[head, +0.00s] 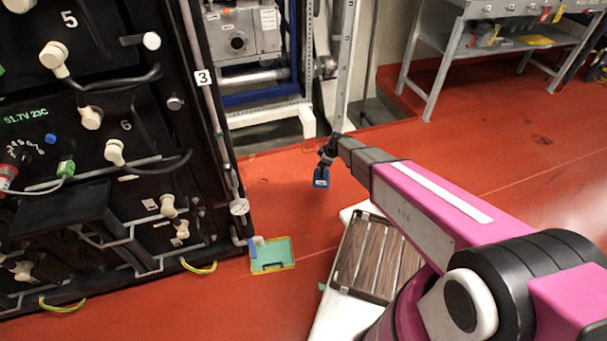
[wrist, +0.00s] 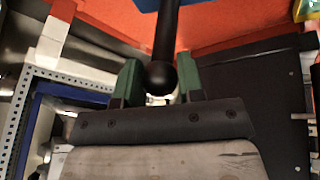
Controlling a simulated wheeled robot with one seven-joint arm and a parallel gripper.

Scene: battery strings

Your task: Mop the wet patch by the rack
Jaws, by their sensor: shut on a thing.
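My gripper (head: 328,153) is out over the red floor, right of the rack. It is shut on the black handle (wrist: 166,45) of a small blue mop. The blue head (head: 321,178) hangs below the gripper, and its edge shows at the top of the wrist view (wrist: 146,4). In the wrist view the green fingers of my gripper (wrist: 160,82) stand on both sides of the handle's round black knob. Whether the blue head touches the floor I cannot tell. The black battery rack (head: 110,110) fills the left of the head view. I cannot make out a wet patch clearly.
A green tray (head: 283,252) with yellow edges lies on the floor at the rack's corner. A gauge (head: 239,207) and pipe run down that corner. A slatted brown deck (head: 375,260) lies under my arm. Pump equipment (head: 240,35) stands behind. Open floor extends right, towards a metal bench (head: 447,60).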

